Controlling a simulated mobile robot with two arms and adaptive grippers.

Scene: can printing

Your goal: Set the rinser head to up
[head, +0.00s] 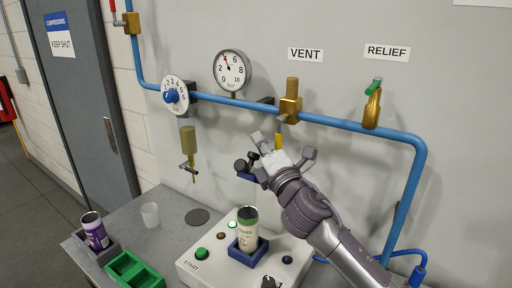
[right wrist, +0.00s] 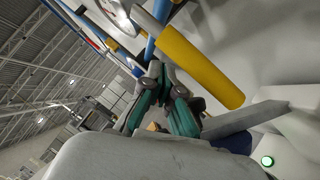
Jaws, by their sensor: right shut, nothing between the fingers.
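My right gripper (head: 246,161) is in front of the wall, below the vent valve, with its arm coming in from the lower right. Its fingers are shut and empty; they also show in the right wrist view (right wrist: 157,88). A small dark blue part (head: 247,176) shows just below the fingertips, and in the right wrist view (right wrist: 232,143) beside the fingers. It may be the rinser head, but my gripper hides much of it, and I cannot tell its setting. A yellow cylinder (head: 279,141) hangs just above the gripper; it looks close in the right wrist view (right wrist: 200,66). My left gripper is not in view.
A blue pipe (head: 345,123) runs along the wall with a brass vent valve (head: 290,107), a relief valve (head: 372,108), a gauge (head: 232,72) and a dial (head: 175,95). Below, a white control box (head: 205,268) bears a can (head: 247,228). A purple can (head: 95,231) stands left.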

